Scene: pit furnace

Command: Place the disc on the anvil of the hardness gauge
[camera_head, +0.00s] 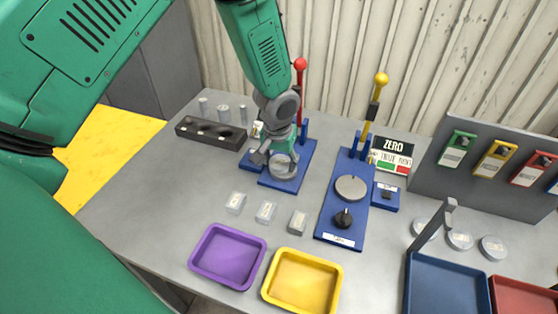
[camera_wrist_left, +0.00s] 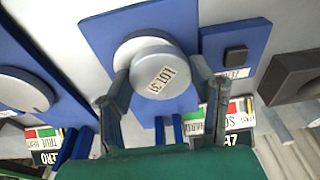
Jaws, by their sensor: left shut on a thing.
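The disc (camera_wrist_left: 158,68), pale grey with a "LOT" label, is held between the two fingers of my left gripper (camera_wrist_left: 158,78). In the head view my left gripper (camera_head: 281,155) reaches down over the blue hardness gauge (camera_head: 290,185) with the red-knobbed lever. The round grey anvil (camera_wrist_left: 124,52) shows partly behind the disc in the wrist view, offset to the left. The disc covers much of the anvil, and I cannot tell whether they touch. A sign with "HARD" lettering (camera_wrist_left: 212,122) stands by this gauge. My right gripper is not in view.
A second blue gauge (camera_head: 335,222) with a yellow-knobbed lever stands to the right. Small blocks (camera_head: 266,212) lie in front, before purple (camera_head: 197,262) and yellow (camera_head: 329,298) trays. A dark rack (camera_head: 211,133) is left. A grey bar (camera_head: 430,229) rises by a blue tray (camera_head: 446,264).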

